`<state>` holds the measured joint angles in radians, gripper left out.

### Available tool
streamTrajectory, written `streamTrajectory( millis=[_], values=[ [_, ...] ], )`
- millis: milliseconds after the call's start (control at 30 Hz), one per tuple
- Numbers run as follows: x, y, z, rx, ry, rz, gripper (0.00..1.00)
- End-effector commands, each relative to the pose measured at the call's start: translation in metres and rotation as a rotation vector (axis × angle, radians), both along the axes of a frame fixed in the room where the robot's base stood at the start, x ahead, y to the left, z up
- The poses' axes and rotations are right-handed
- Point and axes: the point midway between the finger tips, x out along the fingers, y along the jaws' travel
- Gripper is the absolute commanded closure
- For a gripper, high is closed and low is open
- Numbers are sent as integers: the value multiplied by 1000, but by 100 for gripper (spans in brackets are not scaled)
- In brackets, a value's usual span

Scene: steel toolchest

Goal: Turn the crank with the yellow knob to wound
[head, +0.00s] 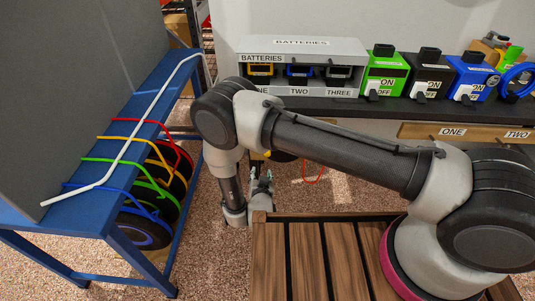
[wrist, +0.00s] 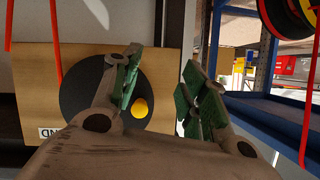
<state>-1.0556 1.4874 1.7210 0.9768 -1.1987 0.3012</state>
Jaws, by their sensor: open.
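The crank shows in the wrist view as a black disc (wrist: 78,98) on a wooden panel (wrist: 28,85). Its yellow knob (wrist: 140,108) sits at the disc's right side, seen between my fingers and closer to the left one. A white label (wrist: 49,132) at the panel's lower left shows only the letters "ND"; the rest is hidden. My gripper (wrist: 162,62) is open with green pads and nothing between them. The left finger covers part of the disc. In the head view my gripper (head: 262,184) hangs low beyond the wooden slats, and the crank is mostly hidden by my arm.
A blue rack (head: 100,225) with coloured hoops stands on the left, close to my arm. A batteries shelf (head: 300,48) and green, black and blue switch boxes (head: 385,75) stand on the back bench. Red cords (wrist: 55,40) hang near the panel.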

Motion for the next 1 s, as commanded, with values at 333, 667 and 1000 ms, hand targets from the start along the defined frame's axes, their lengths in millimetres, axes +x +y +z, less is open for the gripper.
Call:
streamTrajectory(
  millis=[333, 667, 1000],
  values=[
    [5, -24, 51, 58, -407, -102, 56],
    [58, -26, 52, 59, -411, -104, 56],
    [77, -26, 52, 57, -409, -100, 56]
  ],
)
